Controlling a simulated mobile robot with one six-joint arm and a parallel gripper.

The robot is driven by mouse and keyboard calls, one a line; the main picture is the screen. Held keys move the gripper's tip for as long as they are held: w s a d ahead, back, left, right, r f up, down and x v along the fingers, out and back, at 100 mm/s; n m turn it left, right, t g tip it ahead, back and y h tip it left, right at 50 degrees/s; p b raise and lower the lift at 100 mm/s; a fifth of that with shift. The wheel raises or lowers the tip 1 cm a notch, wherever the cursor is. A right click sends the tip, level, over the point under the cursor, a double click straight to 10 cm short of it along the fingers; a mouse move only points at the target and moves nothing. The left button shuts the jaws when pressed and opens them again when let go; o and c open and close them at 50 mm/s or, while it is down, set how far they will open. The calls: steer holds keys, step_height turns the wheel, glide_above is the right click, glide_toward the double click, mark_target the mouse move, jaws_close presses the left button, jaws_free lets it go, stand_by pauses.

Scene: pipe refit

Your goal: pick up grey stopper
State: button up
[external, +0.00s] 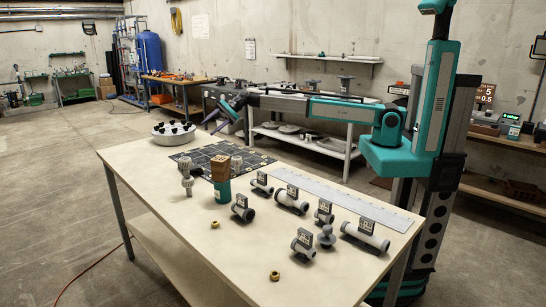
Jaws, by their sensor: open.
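A small grey knob-shaped piece (326,236), which looks like the grey stopper, stands on the pale table (140,155) at its front right, between pipe pieces. A lighter grey stacked fitting (187,175) stands at the left of the table, so I cannot be sure which piece is the stopper. My gripper (216,122) is open, with dark fingers pointing down and left. It is raised near the back of the table, well apart from both pieces. Nothing shows between its fingers.
Several grey pipe pieces with tags (291,199) lie across the table's right half, before a long ruler-like strip (345,201). Two brass rings (274,275) lie in front.

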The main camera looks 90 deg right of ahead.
steer(key=s+a+n+g+y+p, duration=0.1)
steer(key=s+a+n+g, duration=0.3)
steer(key=a, duration=0.8)
steer(key=s+a+r+g+y+p, duration=0.1)
steer(key=s+a+g, duration=0.35)
steer(key=a, duration=0.75)
steer(key=s+a+n+g+y, duration=0.1)
steer(key=s+a+g, duration=0.1)
steer(key=s+a, duration=0.8)
steer(key=n+g+h+b, duration=0.2)
steer(key=g+h, duration=0.1)
steer(key=g, duration=0.6)
glide_toward(324, 226)
steer(key=shift+s+f+t, duration=0.25)
steer(key=shift+s+f, duration=0.2)
steer(key=shift+s, duration=0.3)
steer(key=shift+a, duration=0.1)
steer(key=shift+p+x, duration=0.65)
steer(key=shift+x, duration=3.6)
